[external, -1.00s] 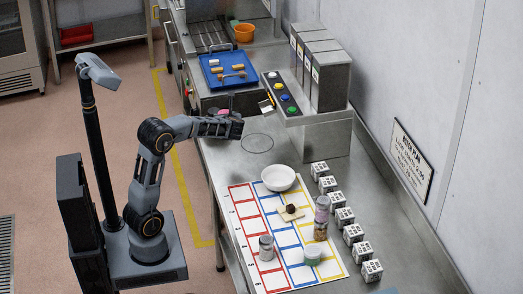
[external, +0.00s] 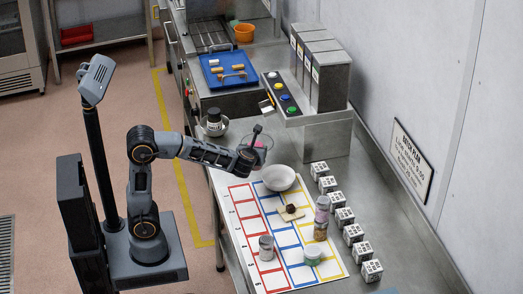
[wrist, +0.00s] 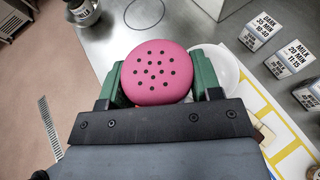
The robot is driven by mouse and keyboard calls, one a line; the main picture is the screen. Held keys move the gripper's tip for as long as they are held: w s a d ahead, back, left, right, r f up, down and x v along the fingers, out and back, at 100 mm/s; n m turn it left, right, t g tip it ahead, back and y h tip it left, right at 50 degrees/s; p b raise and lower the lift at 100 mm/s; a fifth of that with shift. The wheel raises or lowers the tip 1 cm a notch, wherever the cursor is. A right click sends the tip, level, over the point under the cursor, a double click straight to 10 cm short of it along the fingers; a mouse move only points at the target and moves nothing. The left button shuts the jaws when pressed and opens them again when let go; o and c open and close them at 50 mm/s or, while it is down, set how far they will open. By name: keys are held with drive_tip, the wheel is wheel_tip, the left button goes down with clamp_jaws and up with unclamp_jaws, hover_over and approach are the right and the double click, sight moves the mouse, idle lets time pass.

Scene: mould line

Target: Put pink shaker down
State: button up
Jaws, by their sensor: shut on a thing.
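The pink shaker (wrist: 155,72) shows in the wrist view with its round, holed lid facing the camera. My gripper (wrist: 157,84) is shut on it, with a green finger on each side. In the external view my gripper (external: 256,150) is over the near part of the steel bench, left of the white bowl, and only a bit of pink shows there. The shaker's lower body is hidden, so I cannot tell how far its base is from the bench. A thin drawn circle (wrist: 143,12) on the bench lies beyond the shaker in the wrist view.
The white bowl (external: 279,178) stands close to my gripper. A grid mat (external: 240,207) holds several jars and a small board. White printed cubes (external: 344,216) line the right. A metal bowl with a dark-topped jar (external: 214,122) and a blue tray (external: 228,70) are farther back.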

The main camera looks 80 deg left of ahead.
drive_tip(key=s+d+f+m+t+h, duration=0.2)
drive_tip(key=s+d+f, duration=0.1)
drive_tip(key=d, duration=0.8)
drive_tip(key=shift+n+y, duration=0.4)
drive_tip(key=shift+y, duration=0.2)
drive_tip(key=shift+s+a+f+b, duration=0.2)
drive_tip(key=shift+s+f, duration=0.15)
drive_tip(key=shift+f, duration=1.15)
drive_tip(key=shift+s+a+f+b, duration=0.1)
drive_tip(key=shift+s+f+b, duration=0.2)
drive_tip(key=shift+f, duration=1.15)
drive_tip(key=shift+s+a+f+b, duration=0.15)
drive_tip(key=shift+s+f, duration=0.25)
drive_tip(key=shift+f, duration=1.1)
drive_tip(key=shift+f, duration=0.1)
drive_tip(key=o, duration=1)
